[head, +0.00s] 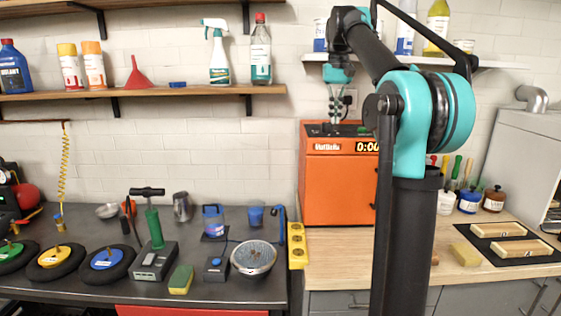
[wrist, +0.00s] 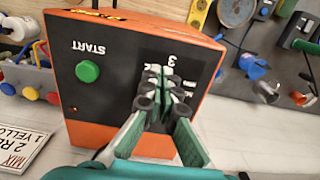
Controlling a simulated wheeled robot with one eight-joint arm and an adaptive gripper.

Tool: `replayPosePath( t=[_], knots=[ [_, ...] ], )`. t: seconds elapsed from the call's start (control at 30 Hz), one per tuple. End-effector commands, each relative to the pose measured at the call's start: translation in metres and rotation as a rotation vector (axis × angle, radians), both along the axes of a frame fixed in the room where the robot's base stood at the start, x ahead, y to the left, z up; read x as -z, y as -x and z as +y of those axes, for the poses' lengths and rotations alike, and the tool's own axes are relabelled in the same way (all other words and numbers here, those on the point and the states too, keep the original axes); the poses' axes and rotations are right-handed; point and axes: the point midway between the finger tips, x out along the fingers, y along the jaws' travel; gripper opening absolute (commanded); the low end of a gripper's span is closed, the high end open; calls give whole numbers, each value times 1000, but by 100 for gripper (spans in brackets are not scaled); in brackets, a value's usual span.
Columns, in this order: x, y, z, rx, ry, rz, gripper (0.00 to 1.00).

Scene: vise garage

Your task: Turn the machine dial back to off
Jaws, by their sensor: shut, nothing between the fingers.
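The orange machine (head: 338,190) stands on the wooden counter in the head view, with a display (head: 368,147) that reads 0:00. The wrist view looks down on its top panel, with a green button (wrist: 88,71) beside the word START. A dark plate (wrist: 205,66) there carries a white 3 and other partly covered marks. My gripper (head: 335,122) points down over the machine's top. Its fingertips (wrist: 160,76) are together, empty, over the dark plate. The dial is not clearly visible; the fingers cover that part. I cannot tell whether they touch it or where it points.
A shelf with several bottles runs above the machine, close to my arm. A yellow block (head: 297,245) with holes stands at the machine's left. The dark bench (head: 80,215) at left holds discs, a pump and cups. The wooden counter (head: 335,250) before the machine is clear.

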Motion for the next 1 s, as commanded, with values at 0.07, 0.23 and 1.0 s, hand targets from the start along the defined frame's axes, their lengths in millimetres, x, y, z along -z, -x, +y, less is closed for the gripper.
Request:
replayPosePath(
  t=[0.07,0.23,1.0],
  knots=[
    [-9,0,0,0,0,0,0],
    [-27,0,0,0,0,1,0],
    [-55,-3,20,-1,0,1,0]
  ],
)
